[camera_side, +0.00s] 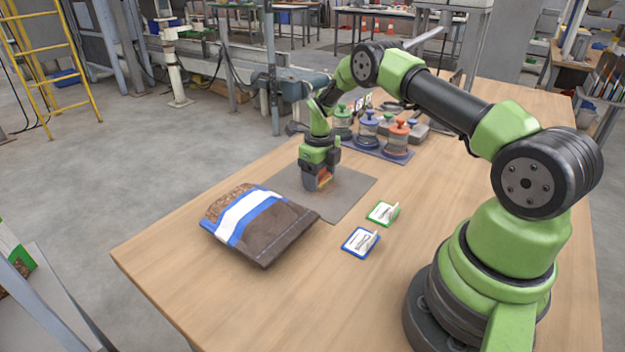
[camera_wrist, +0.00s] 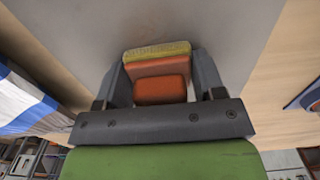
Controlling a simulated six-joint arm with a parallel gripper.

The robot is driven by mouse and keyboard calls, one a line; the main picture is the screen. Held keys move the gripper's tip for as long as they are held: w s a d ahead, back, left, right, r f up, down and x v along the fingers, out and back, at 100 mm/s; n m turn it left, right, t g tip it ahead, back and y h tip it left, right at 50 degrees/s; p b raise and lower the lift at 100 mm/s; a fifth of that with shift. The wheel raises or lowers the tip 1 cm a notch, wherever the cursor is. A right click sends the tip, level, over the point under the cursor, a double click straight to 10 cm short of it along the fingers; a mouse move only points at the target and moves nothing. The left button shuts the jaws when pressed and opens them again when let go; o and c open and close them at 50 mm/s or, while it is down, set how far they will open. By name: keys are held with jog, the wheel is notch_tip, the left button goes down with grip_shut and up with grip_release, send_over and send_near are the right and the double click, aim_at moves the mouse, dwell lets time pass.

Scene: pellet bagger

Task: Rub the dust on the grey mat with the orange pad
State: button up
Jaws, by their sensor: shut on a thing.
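The grey mat (camera_side: 352,187) lies flat on the wooden table. My gripper (camera_side: 319,184) is over the middle of the mat, pointing down, and is shut on the orange pad (camera_side: 324,177). In the wrist view the orange pad (camera_wrist: 160,88) sits between my two fingers, with a yellowish layer at its far end. A brownish dust patch (camera_side: 345,182) shows on the mat beside the pad in the side view. The pad is at or very near the mat; I cannot tell if it touches. My gripper hides part of the dust.
A brown pellet bag (camera_side: 275,238) with a white and blue band lies left of the mat. A green-edged card (camera_side: 382,213) and a blue-edged card (camera_side: 360,242) lie in front. Several lidded jars stand on a blue tray (camera_side: 372,150) behind the mat. The table's front left is clear.

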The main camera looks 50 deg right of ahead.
aim_at(312, 198)
jog(key=shift+d, duration=0.85)
jog(key=shift+s+d, duration=0.1)
jog(key=shift+s, duration=0.95)
jog(key=shift+a, duration=3.85)
notch_tip(312, 198, up, 8)
jog(key=shift+r, duration=0.15)
